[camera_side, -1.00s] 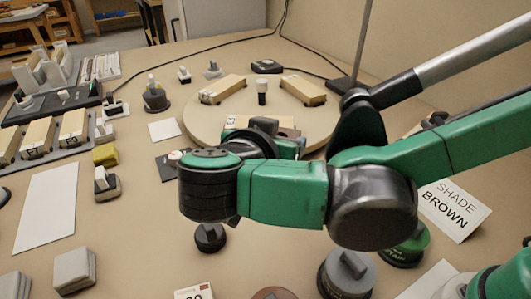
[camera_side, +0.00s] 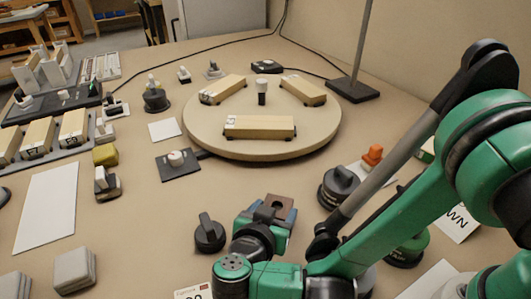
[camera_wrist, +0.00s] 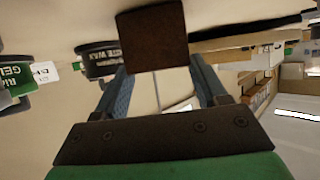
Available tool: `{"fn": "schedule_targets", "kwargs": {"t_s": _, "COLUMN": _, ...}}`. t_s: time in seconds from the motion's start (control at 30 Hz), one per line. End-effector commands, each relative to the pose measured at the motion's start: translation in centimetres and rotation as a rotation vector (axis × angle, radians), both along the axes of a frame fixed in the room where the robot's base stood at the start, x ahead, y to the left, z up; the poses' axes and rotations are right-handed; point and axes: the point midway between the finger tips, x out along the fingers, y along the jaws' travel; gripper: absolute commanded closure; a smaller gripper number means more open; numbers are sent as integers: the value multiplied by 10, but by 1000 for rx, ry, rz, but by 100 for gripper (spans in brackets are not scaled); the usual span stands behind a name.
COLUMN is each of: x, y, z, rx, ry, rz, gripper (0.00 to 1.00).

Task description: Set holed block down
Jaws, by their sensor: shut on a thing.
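The holed block is a small brown block (camera_side: 279,201) at the front middle of the bench in the side view, with a dark spot on top. My gripper (camera_side: 272,212) has its blue-grey fingers around it. In the wrist view the block (camera_wrist: 153,37) is a dark brown square at the fingertips, and my gripper (camera_wrist: 160,72) closes on it from both sides. I cannot tell whether the block touches the bench; its underside is hidden.
A dark round knobbed weight (camera_side: 209,234) stands close left of my gripper, and another (camera_side: 338,187) stands to the right. Behind is a round turntable (camera_side: 210,135) bearing pale wooden blocks. A black pad (camera_side: 170,172) lies left of it. Bare bench shows between.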

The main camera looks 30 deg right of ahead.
Motion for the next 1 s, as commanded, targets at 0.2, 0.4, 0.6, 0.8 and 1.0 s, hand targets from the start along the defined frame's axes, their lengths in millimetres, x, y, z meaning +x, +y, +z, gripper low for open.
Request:
{"fn": "schedule_targets", "kwargs": {"t_s": 0.2, "x": 0, "y": 0, "z": 0, "rx": 0, "ry": 0, "rz": 0, "gripper": 87}}
{"fn": "schedule_targets", "kwargs": {"t_s": 0.4, "x": 0, "y": 0, "z": -1, "rx": 0, "ry": 0, "rz": 0, "gripper": 3}}
{"fn": "schedule_targets", "kwargs": {"t_s": 0.6, "x": 0, "y": 0, "z": -1, "rx": 0, "ry": 0, "rz": 0, "gripper": 3}}
{"fn": "schedule_targets", "kwargs": {"t_s": 0.8, "x": -5, "y": 7, "z": 4, "rx": 0, "ry": 0, "rz": 3, "gripper": 3}}
{"fn": "schedule_targets", "kwargs": {"t_s": 1.0, "x": -27, "y": 31, "z": 20, "rx": -1, "ry": 1, "rz": 5, "gripper": 3}}
